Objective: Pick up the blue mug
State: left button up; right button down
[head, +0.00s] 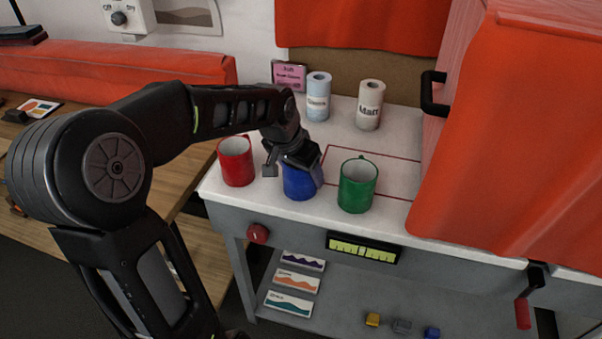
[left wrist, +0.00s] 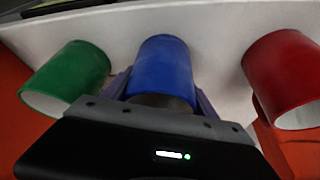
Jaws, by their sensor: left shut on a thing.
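The blue mug (head: 299,184) stands on the white worktop, between the red mug and the green mug. My left gripper (head: 296,165) reaches down over it from above and is shut on it. In the left wrist view the blue mug (left wrist: 163,68) is between the two fingers of my left gripper (left wrist: 160,92). The mug looks upright; whether its base touches the worktop I cannot tell. Part of its rim is hidden by the gripper. My right gripper does not show.
The red mug (head: 236,162) is close on the left and the green mug (head: 357,185) close on the right. Two labelled rolls (head: 369,105) stand at the back. A large orange cover (head: 520,130) closes off the right side. The worktop (head: 345,128) is clear behind the mugs.

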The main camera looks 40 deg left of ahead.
pick_arm(q)
jog(key=shift+c, duration=1.1)
jog(key=shift+r, duration=0.15)
notch_tip(320, 180, up, 10)
jog(key=shift+f, duration=0.2)
